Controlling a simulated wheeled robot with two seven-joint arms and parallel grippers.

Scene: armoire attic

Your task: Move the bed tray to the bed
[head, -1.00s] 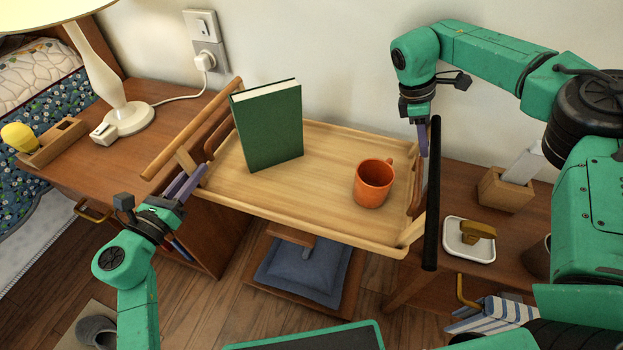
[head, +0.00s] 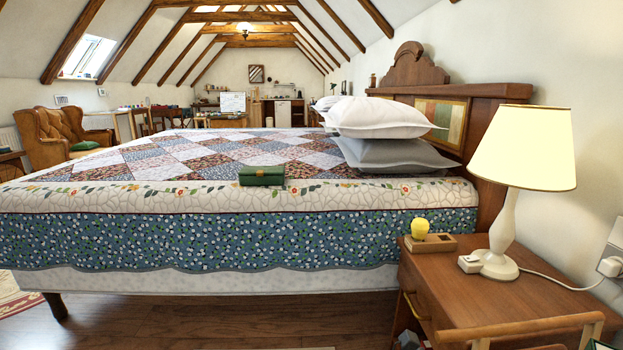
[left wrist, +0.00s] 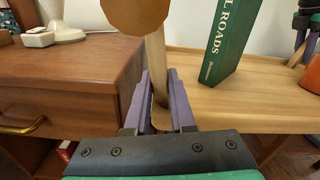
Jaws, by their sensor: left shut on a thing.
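The wooden bed tray (left wrist: 235,105) shows in the left wrist view; in the head view only its pale rail (head: 530,326) shows at the bottom right. My left gripper (left wrist: 158,98) is shut on a wooden bar at the tray's left end. A green book (left wrist: 226,42) stands upright on the tray, and part of an orange mug (left wrist: 313,75) shows at the right edge. My right gripper (left wrist: 302,38) is partly in view at the tray's far end; its jaw state is unclear. The bed (head: 240,235) with a patchwork quilt fills the head view.
A nightstand (head: 480,290) with a lamp (head: 520,150) and a yellow bulb-shaped thing (head: 420,229) stands between bed and tray. A green box-like thing (head: 262,175) lies near the bed's close edge. Pillows (head: 385,118) lie by the headboard. The quilt's middle is clear.

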